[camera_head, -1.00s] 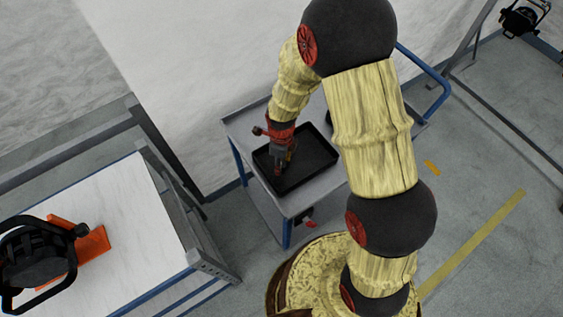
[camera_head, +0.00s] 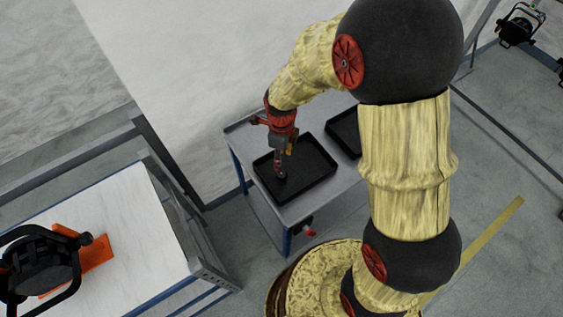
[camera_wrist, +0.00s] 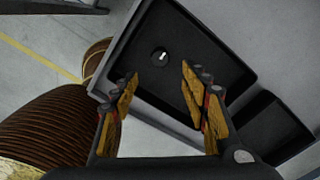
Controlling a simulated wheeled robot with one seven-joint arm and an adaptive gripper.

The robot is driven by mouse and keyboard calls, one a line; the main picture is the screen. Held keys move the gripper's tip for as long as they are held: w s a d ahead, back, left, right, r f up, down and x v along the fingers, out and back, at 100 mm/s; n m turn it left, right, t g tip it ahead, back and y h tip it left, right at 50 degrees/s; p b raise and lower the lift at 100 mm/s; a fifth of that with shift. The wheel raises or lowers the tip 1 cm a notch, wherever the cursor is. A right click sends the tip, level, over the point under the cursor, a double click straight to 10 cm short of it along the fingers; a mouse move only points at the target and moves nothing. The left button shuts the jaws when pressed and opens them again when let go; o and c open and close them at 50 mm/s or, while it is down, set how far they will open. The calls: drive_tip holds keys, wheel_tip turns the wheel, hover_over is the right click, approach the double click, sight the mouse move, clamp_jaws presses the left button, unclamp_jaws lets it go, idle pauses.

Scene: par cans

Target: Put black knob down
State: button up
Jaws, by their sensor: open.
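The black knob (camera_wrist: 160,56) lies in the black tray (camera_wrist: 227,67) in the wrist view, a small round dark piece with a white mark on top. It is apart from both fingers, beyond the gap between their tips. My gripper (camera_wrist: 158,80) is open and empty, its orange-yellow fingers spread. In the head view my gripper (camera_head: 281,172) points down over the left black tray (camera_head: 318,192) on the grey cart. The knob is too small and too close to the gripper to make out surely there.
A second black tray (camera_head: 342,134) stands beside the first on the cart (camera_head: 237,137). A white table (camera_head: 130,225) at the left carries a black par can (camera_head: 38,262) on an orange piece (camera_head: 97,252).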

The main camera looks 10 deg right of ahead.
drive_tip(key=s+d+r+n+t, duration=0.25)
drive_tip(key=r+n, duration=0.35)
drive_tip(key=r, duration=0.4)
drive_tip(key=s+d+r+n+t, duration=0.1)
drive_tip(key=s+d+r+n, duration=0.2)
drive_tip(key=r+n, duration=0.45)
drive_tip(key=s+d+r+n+t, duration=0.2)
drive_tip(key=s+d+r+n, duration=0.2)
drive_tip(key=s+r+n, duration=0.6)
drive_tip(key=shift+s+r, duration=0.45)
drive_tip(key=shift+s, duration=0.45)
